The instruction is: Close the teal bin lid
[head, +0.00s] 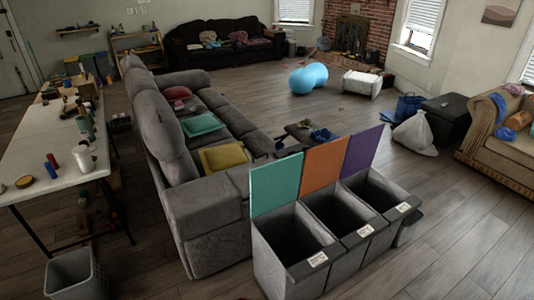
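The teal lid (276,186) stands upright and open at the back edge of the left compartment of a grey three-part bin (291,283). The compartment under it is open and looks dark and empty. An orange lid (325,166) and a purple lid (362,150) also stand open beside it, over the middle and right compartments. Each compartment has a small white label on its front rim. Neither of my grippers shows in the head view.
A grey sofa (205,208) stands directly behind and left of the bin. A long table (50,150) with bottles and jars is at the left, with a grey wastebasket (75,275) in front.

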